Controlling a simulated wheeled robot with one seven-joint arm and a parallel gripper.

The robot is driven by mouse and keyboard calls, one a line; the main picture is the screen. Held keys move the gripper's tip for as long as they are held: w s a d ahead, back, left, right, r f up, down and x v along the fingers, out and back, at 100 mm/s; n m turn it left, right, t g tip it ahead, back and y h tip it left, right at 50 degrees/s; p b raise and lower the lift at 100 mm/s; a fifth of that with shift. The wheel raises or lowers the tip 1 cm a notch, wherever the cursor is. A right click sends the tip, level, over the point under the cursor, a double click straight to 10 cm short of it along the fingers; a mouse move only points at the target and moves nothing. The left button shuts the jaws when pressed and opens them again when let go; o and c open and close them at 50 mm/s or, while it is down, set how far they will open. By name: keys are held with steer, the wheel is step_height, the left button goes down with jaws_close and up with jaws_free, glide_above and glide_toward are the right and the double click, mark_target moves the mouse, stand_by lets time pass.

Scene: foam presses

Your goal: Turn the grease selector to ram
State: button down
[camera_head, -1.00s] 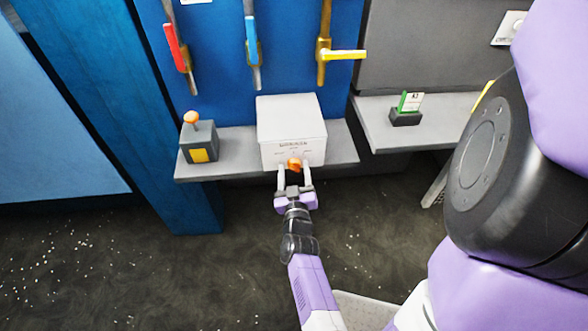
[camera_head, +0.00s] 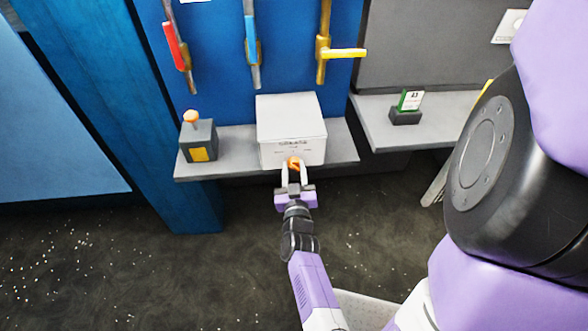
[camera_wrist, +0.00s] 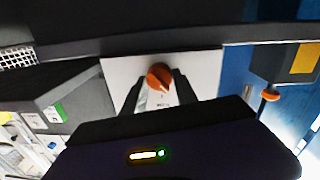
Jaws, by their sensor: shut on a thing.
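The grease selector is an orange knob (camera_head: 294,163) on the front face of a pale grey box (camera_head: 290,115). In the wrist view the dark fingers (camera_wrist: 157,88) flank the knob. Which label the knob points to cannot be told.
The box stands on a grey shelf (camera_head: 230,168). A grey block with an orange-topped stick (camera_head: 198,140) stands left. Red (camera_head: 172,45), blue (camera_head: 252,40) and yellow (camera_head: 343,54) handled levers hang above. A small green-edged card (camera_head: 411,100) stands on the right shelf.

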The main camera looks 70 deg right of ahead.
steer(key=m, duration=0.3)
steer(key=shift+r+m, duration=0.1)
steer(key=shift+m, duration=0.3)
steer(key=shift+s+m+y+p, duration=0.1)
steer(key=shift+m+y+p, duration=0.25)
steer(key=shift+m, duration=1.55)
steer(key=c, duration=1)
jaws_free()
steer(key=shift+o, duration=0.2)
steer(key=b+v, duration=0.1)
steer(key=v, duration=0.6)
steer(key=shift+s+a+b, duration=0.2)
steer(key=shift+a+b, duration=0.1)
steer(key=shift+a, duration=0.05)
steer(key=shift+w, duration=0.1)
